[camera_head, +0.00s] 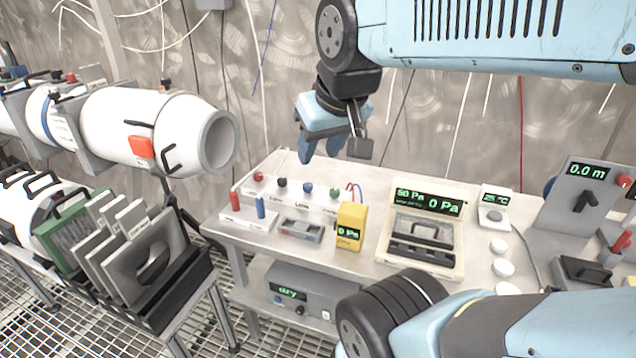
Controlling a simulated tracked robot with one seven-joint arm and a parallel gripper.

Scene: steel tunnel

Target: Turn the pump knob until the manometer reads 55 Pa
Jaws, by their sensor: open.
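A yellow handheld meter (350,228) stands on the white bench and its green display reads 0 Pa. To its right, a cream case (425,232) has a display that seems to read 50 Pa and 0 Pa. A grey box (300,298) on the shelf below shows green text, perhaps "dry", and has small knobs on its front. I cannot tell which control is the pump knob. My gripper (334,152) is open and empty, above the back of the bench, and appears to touch nothing.
Coloured knobs or terminals (308,187) line a white strip at the back left of the bench (385,270). A small 25 °C display (495,199) and a 0.0 m panel (584,190) stand right. White tubes (160,128) and a rack of plates (140,250) occupy the left.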

